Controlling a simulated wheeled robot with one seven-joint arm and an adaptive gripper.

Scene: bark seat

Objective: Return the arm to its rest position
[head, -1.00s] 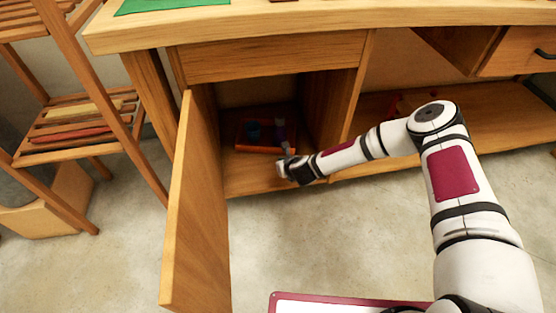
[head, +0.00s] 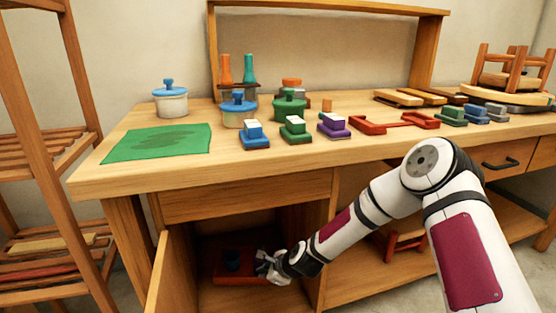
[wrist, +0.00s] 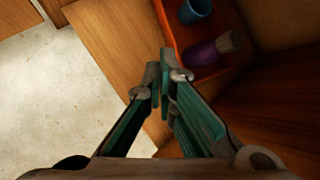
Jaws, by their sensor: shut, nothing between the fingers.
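My gripper (head: 264,264) is at the front of the open cupboard under the bench, at the end of my outstretched arm. In the wrist view my gripper's fingers (wrist: 163,82) are together and empty. Just beyond them is an orange-red tray (wrist: 173,28) on the cupboard floor. A blue cup (wrist: 194,10) and a purple bottle (wrist: 205,50) are in the tray. In the head view the tray (head: 226,279) and the cup (head: 232,260) are left of my gripper, which hides the bottle.
The cupboard door (head: 174,275) stands open left of my arm. The bench top (head: 120,178) above holds a green mat (head: 158,143), lidded pots, several coloured blocks and a red frame (head: 395,123). A slatted rack (head: 50,245) stands at left. Pale floor shows in the wrist view (wrist: 60,90).

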